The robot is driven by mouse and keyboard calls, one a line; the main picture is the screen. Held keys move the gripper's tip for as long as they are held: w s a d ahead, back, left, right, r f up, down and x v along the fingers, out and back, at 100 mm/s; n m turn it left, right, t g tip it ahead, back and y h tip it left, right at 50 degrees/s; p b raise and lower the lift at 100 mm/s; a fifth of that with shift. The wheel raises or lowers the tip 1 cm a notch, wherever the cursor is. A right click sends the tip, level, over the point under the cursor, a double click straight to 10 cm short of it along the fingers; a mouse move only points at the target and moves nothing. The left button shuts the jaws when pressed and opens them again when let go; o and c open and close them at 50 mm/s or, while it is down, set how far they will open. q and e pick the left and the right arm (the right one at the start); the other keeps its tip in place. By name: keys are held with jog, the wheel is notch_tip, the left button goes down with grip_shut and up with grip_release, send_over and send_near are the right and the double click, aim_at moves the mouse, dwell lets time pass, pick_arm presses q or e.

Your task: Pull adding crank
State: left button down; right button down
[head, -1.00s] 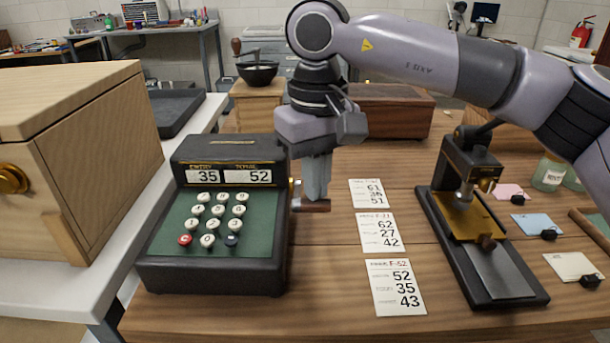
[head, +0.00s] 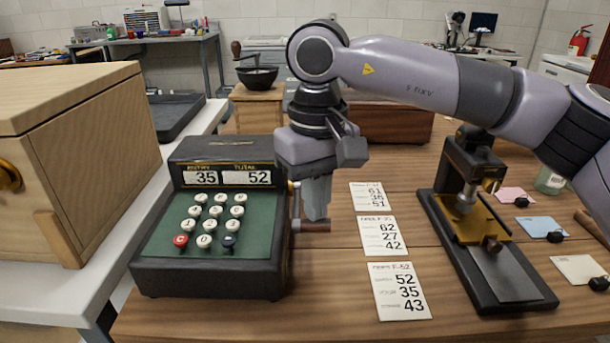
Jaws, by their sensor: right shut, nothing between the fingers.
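The adding machine (head: 208,268) stands on the wooden table at left of centre. Its windows show entry 35 and total 52 above a green keypad. The crank (head: 313,226) is on its right side, with a reddish-brown handle pointing right. My right gripper (head: 317,214) points down just above the handle, its fingers closed with nothing between them. The fingertips look close to the handle; whether they touch it I cannot tell. My left gripper is out of view.
Three number cards (head: 399,290) lie right of the machine. A black and brass press (head: 485,250) stands further right, with coloured cards (head: 540,226) beyond it. A wooden cabinet (head: 95,165) is at left. A bowl (head: 257,76) stands behind.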

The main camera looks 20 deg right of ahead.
aim_at(315, 226)
jog(key=shift+f+b, duration=0.95)
jog(key=shift+f, duration=0.55)
jog(key=shift+w+f+b, duration=0.2)
jog(key=shift+f+b, duration=0.5)
jog(key=shift+f, duration=0.5)
jog(key=shift+d, duration=0.1)
jog(key=shift+r, duration=0.2)
jog(key=shift+s+r+p, duration=0.15)
jog(key=shift+r+p, duration=0.7)
jog(key=shift+r, duration=0.15)
jog(key=shift+s+r+p, duration=0.1)
jog(key=shift+r+p, duration=0.75)
jog(key=shift+r, duration=0.15)
